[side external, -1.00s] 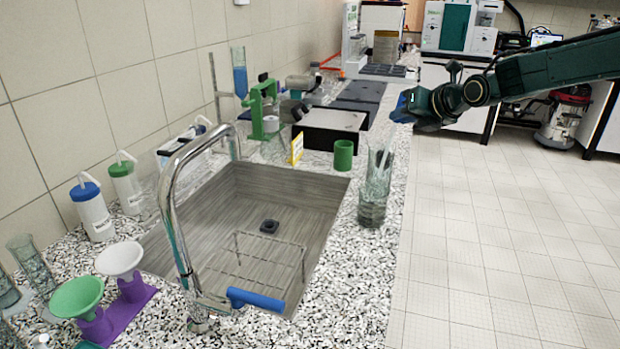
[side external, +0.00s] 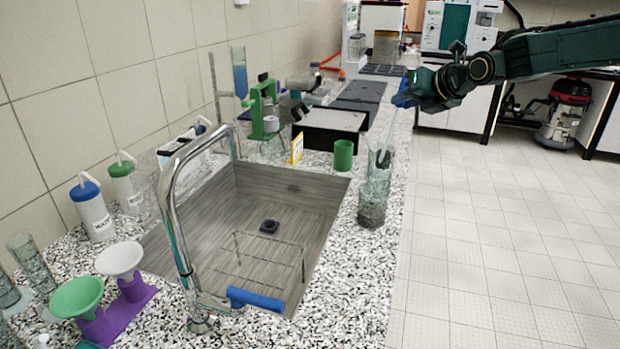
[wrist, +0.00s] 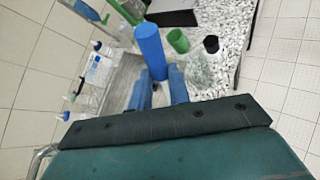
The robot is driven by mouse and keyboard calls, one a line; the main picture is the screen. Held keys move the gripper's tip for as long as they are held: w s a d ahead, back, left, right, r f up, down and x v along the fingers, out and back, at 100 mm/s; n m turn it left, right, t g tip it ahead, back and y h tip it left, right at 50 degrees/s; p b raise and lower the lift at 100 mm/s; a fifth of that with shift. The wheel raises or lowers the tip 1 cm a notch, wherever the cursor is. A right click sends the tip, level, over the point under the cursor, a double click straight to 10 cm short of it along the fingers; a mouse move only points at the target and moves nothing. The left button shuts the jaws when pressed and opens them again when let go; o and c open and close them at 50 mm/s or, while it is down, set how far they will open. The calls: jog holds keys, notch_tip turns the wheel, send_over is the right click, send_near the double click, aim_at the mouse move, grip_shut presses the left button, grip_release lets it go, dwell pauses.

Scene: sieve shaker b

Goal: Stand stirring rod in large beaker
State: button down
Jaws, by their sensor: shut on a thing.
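The large beaker (side external: 373,200) is a tall clear glass upright on the speckled counter, right of the sink. My gripper (side external: 403,99) is above and a little right of the beaker's rim, with blue fingers. It is shut on the stirring rod (side external: 390,138), a thin pale rod that slants down to the left. Its lower part overlaps the beaker's mouth; glass blur hides how deep it reaches. In the wrist view a thick blue cylinder (wrist: 151,50) shows at my blue fingertips (wrist: 160,88). The beaker (wrist: 203,72) appears faintly to their right.
A green cup (side external: 343,155) and a yellow sign (side external: 297,148) stand behind the beaker. The sink (side external: 255,215) with its tall faucet (side external: 172,190) lies to the left. The counter's right edge is close to the beaker; open floor lies beyond.

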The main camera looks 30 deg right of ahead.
jog(key=shift+w, duration=0.15)
dwell(0.3)
jog(key=w+d+r, duration=0.5)
jog(key=w+d, duration=0.3)
jog(key=d, duration=0.1)
jog(key=shift+w+d+r, duration=0.2)
jog(key=shift+w+d, duration=0.15)
jog(key=shift+f, duration=0.3)
jog(key=shift+s+a+f, duration=0.2)
jog(key=shift+a+f, duration=0.45)
jog(key=shift+f, duration=1.75)
jog(key=shift+s+a+f, duration=0.15)
jog(key=shift+a+f, duration=0.5)
jog(key=shift+f, duration=1.8)
jog(key=shift+s+a+f, duration=0.2)
jog(key=shift+a+f, duration=0.45)
jog(key=shift+f, duration=1.75)
